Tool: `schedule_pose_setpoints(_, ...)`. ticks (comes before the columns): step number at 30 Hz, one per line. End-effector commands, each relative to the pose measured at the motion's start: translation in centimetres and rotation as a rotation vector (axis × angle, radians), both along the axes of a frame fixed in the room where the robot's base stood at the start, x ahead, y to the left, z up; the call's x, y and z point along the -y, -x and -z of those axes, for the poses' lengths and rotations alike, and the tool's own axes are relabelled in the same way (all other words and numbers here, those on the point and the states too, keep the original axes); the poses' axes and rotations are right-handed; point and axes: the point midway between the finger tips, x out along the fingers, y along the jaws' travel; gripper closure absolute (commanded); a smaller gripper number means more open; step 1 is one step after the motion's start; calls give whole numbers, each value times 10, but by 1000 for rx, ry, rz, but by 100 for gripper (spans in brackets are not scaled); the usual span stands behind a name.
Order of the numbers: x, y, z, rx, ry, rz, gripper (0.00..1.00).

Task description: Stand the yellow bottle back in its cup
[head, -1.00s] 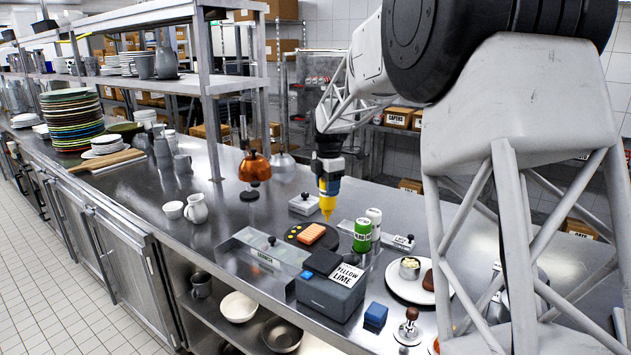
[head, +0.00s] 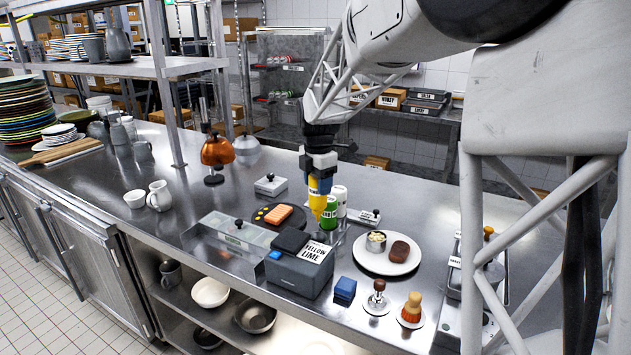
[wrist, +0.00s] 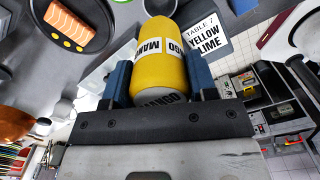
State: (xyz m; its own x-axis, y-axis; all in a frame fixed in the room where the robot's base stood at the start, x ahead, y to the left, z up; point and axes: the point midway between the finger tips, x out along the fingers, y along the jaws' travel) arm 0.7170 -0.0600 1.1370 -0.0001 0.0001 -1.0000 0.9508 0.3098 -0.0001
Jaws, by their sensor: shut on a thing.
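The yellow bottle (head: 317,196), labelled MANGO, hangs nozzle down in my gripper (head: 320,183), over the counter. In the wrist view the yellow bottle (wrist: 164,62) sits between the two blue fingers of my gripper (wrist: 160,82), which are shut on it. In the head view it is close to a green bottle (head: 329,213) and a white bottle (head: 340,198), overlapping the green one; I cannot tell whether they touch. I cannot make out the bottle's cup clearly; the area around the green and white bottles is partly hidden.
A dark plate (head: 262,218) holds an orange block and yellow dots. A grey box (head: 297,277) bears a YELLOW LIME ticket (head: 314,250). A white plate (head: 372,263) with food is to the right. A clear lidded container (head: 235,229) stands left; open counter lies behind.

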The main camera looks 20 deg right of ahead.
Motion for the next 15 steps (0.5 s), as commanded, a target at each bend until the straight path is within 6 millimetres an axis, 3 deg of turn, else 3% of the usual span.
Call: schedule_pose_setpoints(15,0,0,8,-1,0,0,59)
